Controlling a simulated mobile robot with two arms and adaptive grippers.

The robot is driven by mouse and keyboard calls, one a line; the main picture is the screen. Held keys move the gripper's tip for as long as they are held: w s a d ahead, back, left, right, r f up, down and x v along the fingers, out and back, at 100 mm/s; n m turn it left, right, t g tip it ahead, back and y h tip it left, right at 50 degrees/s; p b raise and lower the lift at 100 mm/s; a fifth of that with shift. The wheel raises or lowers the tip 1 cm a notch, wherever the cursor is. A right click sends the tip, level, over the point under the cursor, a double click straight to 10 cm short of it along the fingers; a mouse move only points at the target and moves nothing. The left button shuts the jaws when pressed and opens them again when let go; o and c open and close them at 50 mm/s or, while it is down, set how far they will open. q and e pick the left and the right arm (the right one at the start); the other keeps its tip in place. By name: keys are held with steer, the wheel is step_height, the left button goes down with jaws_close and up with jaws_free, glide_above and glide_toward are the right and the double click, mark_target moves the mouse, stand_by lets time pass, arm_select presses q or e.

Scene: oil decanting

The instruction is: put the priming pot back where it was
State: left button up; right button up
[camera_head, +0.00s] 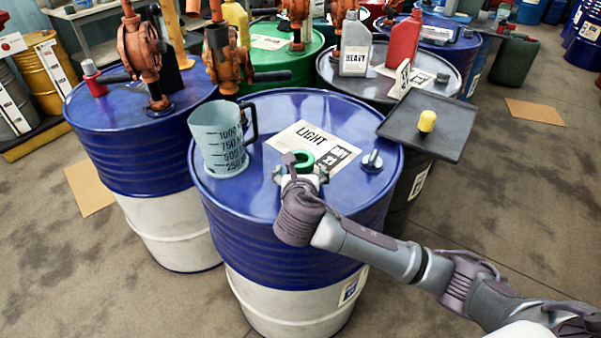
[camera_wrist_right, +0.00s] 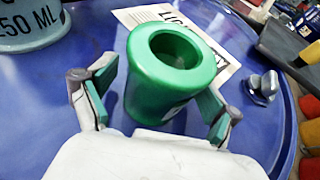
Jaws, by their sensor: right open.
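The green pot (camera_head: 302,160), which I take to be the priming pot, stands upright on the blue top of the drum labelled LIGHT (camera_head: 325,104). The right wrist view shows it as a thick-walled green cup (camera_wrist_right: 170,78) with an open round mouth. My right gripper (camera_head: 299,172) is open at the drum top, with a finger on each side of the pot. The lower front of the pot is partly hidden by the gripper. My left gripper is not in view.
A clear measuring jug (camera_head: 221,150) stands left of the pot. A metal bung (camera_head: 372,160) is on the drum's right side. A dark tray (camera_head: 428,142) with a yellow piece (camera_head: 427,121) lies beyond. Other drums with orange pumps (camera_head: 140,48) crowd the back left.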

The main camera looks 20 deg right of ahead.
steer(key=v, duration=1.2)
steer(key=shift+p, duration=0.35)
steer(key=shift+f, duration=0.1)
